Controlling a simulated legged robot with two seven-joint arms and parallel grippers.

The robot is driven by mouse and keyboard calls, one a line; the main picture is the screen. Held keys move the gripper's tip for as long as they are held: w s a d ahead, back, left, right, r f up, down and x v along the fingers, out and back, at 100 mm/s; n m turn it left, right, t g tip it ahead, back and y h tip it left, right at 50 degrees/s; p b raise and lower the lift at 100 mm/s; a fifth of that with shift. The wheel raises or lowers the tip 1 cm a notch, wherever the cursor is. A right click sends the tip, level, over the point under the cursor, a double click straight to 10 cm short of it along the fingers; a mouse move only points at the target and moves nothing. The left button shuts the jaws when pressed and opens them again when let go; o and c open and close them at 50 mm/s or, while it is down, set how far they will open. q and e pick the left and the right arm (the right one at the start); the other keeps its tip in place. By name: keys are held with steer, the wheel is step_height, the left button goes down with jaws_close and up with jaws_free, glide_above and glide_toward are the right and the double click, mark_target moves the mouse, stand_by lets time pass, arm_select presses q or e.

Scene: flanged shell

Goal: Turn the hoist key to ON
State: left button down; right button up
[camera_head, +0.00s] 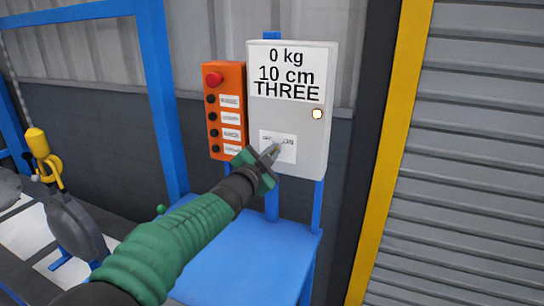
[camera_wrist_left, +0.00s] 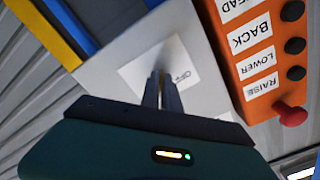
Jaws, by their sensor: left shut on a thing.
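The grey control box (camera_head: 288,115) stands on a blue stand and carries a white key label (camera_head: 289,156) low on its front. In the left wrist view the label (camera_wrist_left: 135,72) shows the word OFF beside my fingertips. My left gripper (camera_head: 270,153) reaches the label from the lower left in the head view. In the left wrist view its two fingers (camera_wrist_left: 163,88) are close together at the label, shut on the hoist key. The key itself is hidden by the fingers, so I cannot tell which way it points. My right gripper is not in view.
An orange button box (camera_head: 226,112) with a red knob is mounted left of the control box. The box's sign (camera_head: 287,74) reads 0 kg, 10 cm, THREE, with a pale lamp (camera_head: 318,113) below. A blue stand (camera_head: 250,260) is beneath; a yellow post (camera_head: 392,150) stands right.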

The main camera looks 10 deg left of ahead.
arm_select(q)
steer(key=shift+f, duration=0.4)
steer(key=c, duration=1.6)
jaws_free()
steer(key=shift+r, duration=0.2)
steer(key=s+a, duration=0.3)
steer(key=s, duration=1.3)
steer(key=shift+s, duration=0.2)
steer(key=shift+a, duration=0.1)
